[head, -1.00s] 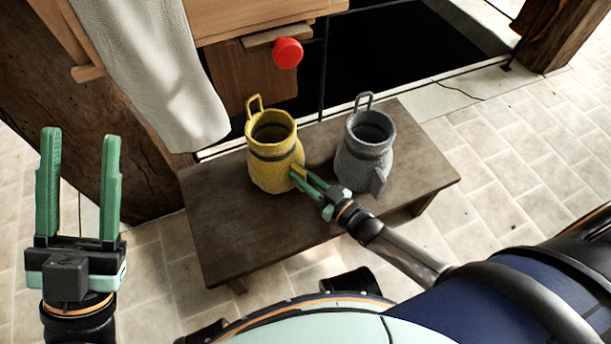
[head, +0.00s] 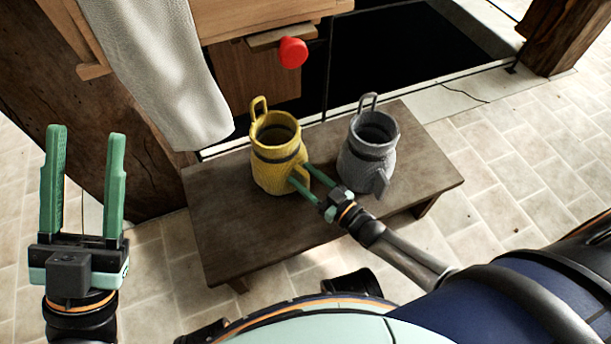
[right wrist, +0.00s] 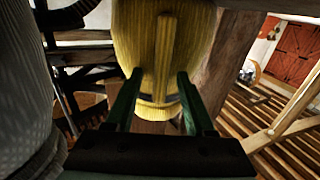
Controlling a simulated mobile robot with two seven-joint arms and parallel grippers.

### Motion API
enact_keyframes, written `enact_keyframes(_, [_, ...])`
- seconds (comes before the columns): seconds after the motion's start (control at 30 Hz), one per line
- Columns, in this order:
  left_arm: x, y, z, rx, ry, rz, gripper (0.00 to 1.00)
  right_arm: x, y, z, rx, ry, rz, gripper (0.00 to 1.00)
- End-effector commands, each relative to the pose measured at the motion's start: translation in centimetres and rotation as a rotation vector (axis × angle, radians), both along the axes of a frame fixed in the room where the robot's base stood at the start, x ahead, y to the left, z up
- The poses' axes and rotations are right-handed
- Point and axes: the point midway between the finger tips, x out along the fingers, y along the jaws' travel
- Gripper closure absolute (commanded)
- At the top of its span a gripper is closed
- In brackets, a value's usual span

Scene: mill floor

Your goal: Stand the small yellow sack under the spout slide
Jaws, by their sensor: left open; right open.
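The small yellow sack (head: 272,172) stands upright and open-topped on a low wooden bench (head: 225,235), with a loop at its rim and a dark band. My right gripper (head: 300,175) is open at its lower front right side. In the right wrist view, the yellow sack (right wrist: 150,55) shows a vertical ridge between the spread fingers (right wrist: 157,90); whether they touch it I cannot tell. A red knob (head: 292,53) sits on a wooden piece above and behind the sack. My left gripper (head: 88,185) is open and empty at the far left.
A grey sack (head: 366,150) stands on the bench close right of my right gripper. A pale cloth sleeve (head: 165,80) hangs left of the knob, behind the bench. A thick timber post (head: 570,35) stands at the back right. The bench's left part is bare.

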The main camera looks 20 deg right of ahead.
Motion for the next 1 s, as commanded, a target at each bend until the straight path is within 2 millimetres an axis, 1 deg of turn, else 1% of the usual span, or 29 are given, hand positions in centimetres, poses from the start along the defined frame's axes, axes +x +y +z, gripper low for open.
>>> enact_keyframes(0.17, [0.0,0.0,0.0,0.001,0.000,0.000,0.50,-0.1,-0.1,-0.1,-0.001,0.003,0.000,0.46])
enact_keyframes(0.27, [0.0,0.0,0.4,0.000,0.000,0.000,0.50,-0.7,-0.3,0.0,-0.002,0.004,0.000,0.46])
enact_keyframes(0.37, [0.0,0.1,1.1,-0.004,0.000,-0.002,0.50,-2.0,-0.9,0.1,-0.002,0.006,0.000,0.46])
enact_keyframes(0.5, [0.0,0.2,2.3,-0.016,0.000,-0.007,0.50,-4.8,-2.2,0.2,-0.002,0.007,-0.001,0.46])
enact_keyframes(0.7, [-0.1,0.4,3.6,-0.023,-0.008,-0.010,0.50,-8.6,-3.9,0.1,-0.002,0.005,0.000,0.46])
enact_keyframes(0.8, [-0.2,0.5,3.9,-0.027,-0.012,-0.015,0.50,-10.0,-4.5,0.1,-0.002,0.002,0.000,0.46])
enact_keyframes(0.9, [-0.2,0.5,4.1,-0.028,-0.013,-0.017,0.50,-10.9,-5.0,0.0,-0.001,0.002,0.000,0.46])
enact_keyframes(1.0, [-0.3,0.5,4.2,-0.030,-0.013,-0.017,0.50,-11.3,-5.2,0.0,0.000,0.001,-0.001,0.46])
